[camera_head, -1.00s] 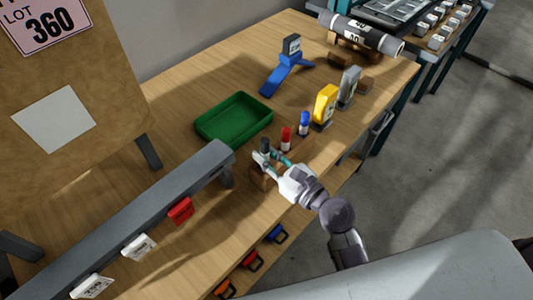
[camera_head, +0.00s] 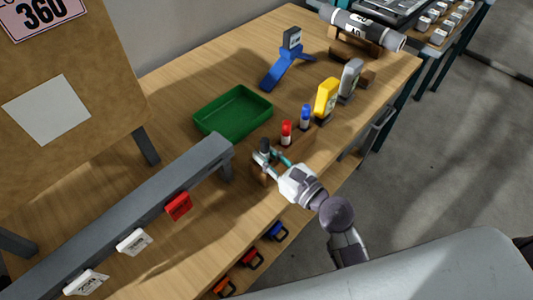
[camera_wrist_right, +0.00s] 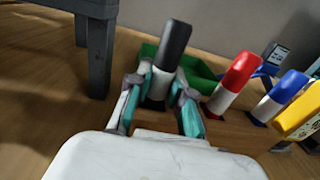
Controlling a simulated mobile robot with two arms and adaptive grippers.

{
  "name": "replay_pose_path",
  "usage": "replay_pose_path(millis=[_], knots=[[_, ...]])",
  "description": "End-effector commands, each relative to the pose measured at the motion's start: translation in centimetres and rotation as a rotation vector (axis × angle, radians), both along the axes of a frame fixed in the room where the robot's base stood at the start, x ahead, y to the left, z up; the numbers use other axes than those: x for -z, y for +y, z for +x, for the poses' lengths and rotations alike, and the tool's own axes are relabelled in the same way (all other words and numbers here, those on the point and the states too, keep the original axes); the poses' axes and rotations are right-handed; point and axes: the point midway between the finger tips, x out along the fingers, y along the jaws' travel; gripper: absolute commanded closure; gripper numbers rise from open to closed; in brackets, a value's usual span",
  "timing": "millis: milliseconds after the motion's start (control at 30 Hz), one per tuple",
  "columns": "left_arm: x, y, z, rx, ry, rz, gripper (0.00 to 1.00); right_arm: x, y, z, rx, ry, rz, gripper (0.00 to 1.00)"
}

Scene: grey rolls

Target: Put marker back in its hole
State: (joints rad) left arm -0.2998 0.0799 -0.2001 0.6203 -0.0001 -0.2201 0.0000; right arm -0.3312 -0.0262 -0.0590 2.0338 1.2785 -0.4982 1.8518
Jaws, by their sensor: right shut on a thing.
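The marker (camera_head: 265,146) has a black cap and a white body; it also shows in the right wrist view (camera_wrist_right: 170,52). My right gripper (camera_head: 267,158) is shut on its body, and the marker stands nearly upright between the fingers (camera_wrist_right: 160,92). The brown wooden marker holder (camera_head: 300,148) is right at the gripper and runs off to the right. A red marker (camera_head: 286,133) and a blue marker (camera_head: 305,117) stand in it. The held marker is over the holder's near end; its lower end is hidden, so I cannot tell how deep it sits. My left gripper is out of view.
A green tray (camera_head: 234,137) lies behind the holder. A yellow device (camera_head: 326,98) and a grey device (camera_head: 350,79) stand to the right. A grey rail (camera_head: 130,225) with tags runs along the left.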

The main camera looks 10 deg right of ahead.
Motion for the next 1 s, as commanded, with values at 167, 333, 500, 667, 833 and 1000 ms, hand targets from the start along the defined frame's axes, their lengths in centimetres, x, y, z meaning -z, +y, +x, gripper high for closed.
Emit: replay_pose_path(millis=[167,333,500,667,833,1000], knots=[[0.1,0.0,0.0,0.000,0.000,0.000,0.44,0.1,0.0,0.0,0.000,0.000,0.000,0.60],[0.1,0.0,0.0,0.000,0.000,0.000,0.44,0.1,0.0,0.0,0.000,0.000,0.000,0.50],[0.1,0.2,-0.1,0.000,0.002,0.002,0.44,0.1,0.0,0.0,0.000,0.001,0.000,0.50],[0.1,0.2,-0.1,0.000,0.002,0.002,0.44,0.3,-0.6,-1.1,0.000,0.003,-0.001,0.50],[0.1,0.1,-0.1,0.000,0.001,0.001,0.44,0.3,-2.3,-3.9,-0.001,0.006,-0.003,0.50],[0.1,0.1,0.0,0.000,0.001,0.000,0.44,0.3,-4.1,-7.1,-0.001,0.006,-0.001,0.50]])
